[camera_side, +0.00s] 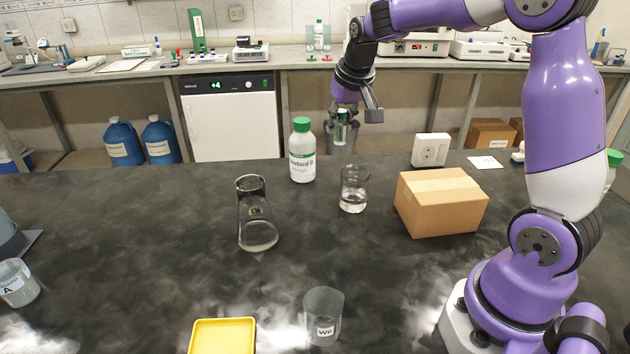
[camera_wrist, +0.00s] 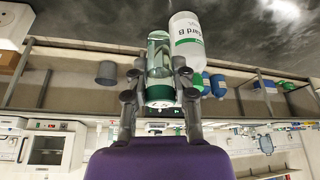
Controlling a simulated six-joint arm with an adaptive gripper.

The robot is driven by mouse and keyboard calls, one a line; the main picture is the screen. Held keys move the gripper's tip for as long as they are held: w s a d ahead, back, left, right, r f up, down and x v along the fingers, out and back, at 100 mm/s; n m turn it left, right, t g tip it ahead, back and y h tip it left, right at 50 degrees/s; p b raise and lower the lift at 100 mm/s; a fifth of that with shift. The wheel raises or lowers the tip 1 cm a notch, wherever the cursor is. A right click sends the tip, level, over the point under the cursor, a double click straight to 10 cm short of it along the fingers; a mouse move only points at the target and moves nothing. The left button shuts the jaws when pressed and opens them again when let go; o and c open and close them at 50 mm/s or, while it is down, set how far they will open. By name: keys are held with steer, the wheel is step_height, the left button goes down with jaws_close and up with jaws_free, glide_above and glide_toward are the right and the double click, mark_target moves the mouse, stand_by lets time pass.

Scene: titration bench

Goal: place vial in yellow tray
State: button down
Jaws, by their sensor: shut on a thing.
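The yellow tray (camera_side: 222,337) lies at the near edge of the bench in the side view, partly cut off by the frame. It looks empty in the part that shows. The vial is far from the tray.
A green-capped white bottle (camera_side: 302,152), a beaker (camera_side: 354,190) and a flask (camera_side: 256,222) stand mid-bench. A cardboard box (camera_side: 440,202) is at right. A small labelled beaker (camera_side: 323,316) stands right of the tray. Another beaker (camera_side: 17,283) is at far left. Bench between flask and tray is clear.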

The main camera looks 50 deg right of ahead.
steer(key=r, duration=0.2)
steer(key=a+r, duration=0.1)
steer(key=r, duration=0.1)
steer(key=shift+w, duration=0.1)
steer(key=s+a+n+y, duration=0.15)
steer(key=a+n, duration=0.35)
steer(key=a, duration=0.7)
steer(key=s+a+n+y, duration=0.15)
steer(key=a+n, duration=0.35)
steer(key=a, duration=0.8)
steer(key=s+a+n+g+y, duration=0.25)
steer(key=s+a+n, duration=0.75)
steer(key=s+a, duration=0.75)
steer(key=shift+y, duration=0.45)
steer(key=w+d+f, duration=0.1)
steer(key=w+f, duration=0.2)
steer(key=f, duration=0.1)
steer(key=w+d+f, duration=0.2)
steer(key=w+f, duration=0.2)
steer(key=w+d+f, duration=0.1)
steer(key=w+f, duration=0.3)
steer(key=shift+d, duration=0.15)
glide_above(222, 350)
steer(key=shift+f, duration=2.05)
steer(key=shift+f, duration=0.1)
